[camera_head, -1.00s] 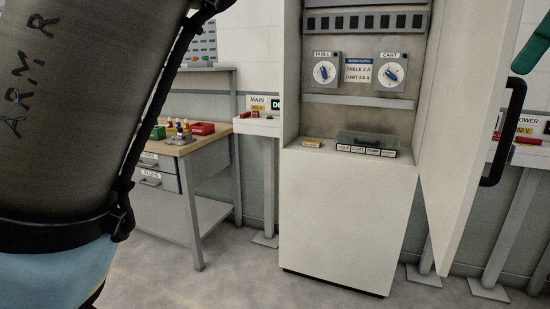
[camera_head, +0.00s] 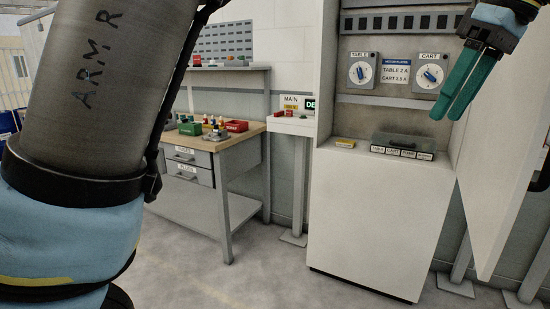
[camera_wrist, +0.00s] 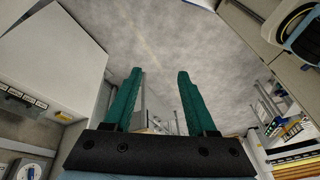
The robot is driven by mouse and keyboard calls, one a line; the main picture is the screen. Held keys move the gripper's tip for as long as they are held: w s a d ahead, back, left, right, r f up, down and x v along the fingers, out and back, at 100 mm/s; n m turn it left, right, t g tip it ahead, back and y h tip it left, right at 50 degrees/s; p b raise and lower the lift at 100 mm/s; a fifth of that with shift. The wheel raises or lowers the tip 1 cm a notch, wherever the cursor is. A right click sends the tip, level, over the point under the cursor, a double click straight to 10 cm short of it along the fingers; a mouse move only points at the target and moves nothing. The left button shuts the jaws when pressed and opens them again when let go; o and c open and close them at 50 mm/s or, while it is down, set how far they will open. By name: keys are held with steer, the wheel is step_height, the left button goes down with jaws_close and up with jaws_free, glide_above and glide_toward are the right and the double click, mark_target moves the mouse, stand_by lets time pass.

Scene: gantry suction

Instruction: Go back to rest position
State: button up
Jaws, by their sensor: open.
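My gripper (camera_head: 462,88) is at the upper right in the head view, with its two green fingers hanging downward in front of the open cabinet. In the wrist view the green fingers (camera_wrist: 158,95) stand apart with nothing between them. The cabinet (camera_head: 375,220) is white, with a TABLE dial (camera_head: 361,72) and a CART dial (camera_head: 429,78) inside. The gripper is to the right of the CART dial in the picture and appears apart from it. My arm fills the left of the head view.
The cabinet door (camera_head: 500,190) stands open on the right. Grey floor in front is clear.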

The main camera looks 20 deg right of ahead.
steer(key=w+a+f+m+g, duration=0.1)
steer(key=w+a+f, duration=0.7)
steer(key=w+a, duration=0.25)
steer(key=w+a+f+m+g, duration=0.1)
steer(key=w+a+f+m, duration=0.1)
steer(key=w+a+f, duration=0.85)
steer(key=a+f+h, duration=0.1)
steer(key=a+f, duration=0.4)
steer(key=a, duration=0.7)
steer(key=a+f+h, duration=0.1)
steer(key=a+f, duration=0.3)
steer(key=a, duration=0.7)
steer(key=shift+a+f, duration=0.35)
steer(key=shift+a, duration=0.05)
steer(key=shift+s, duration=0.1)
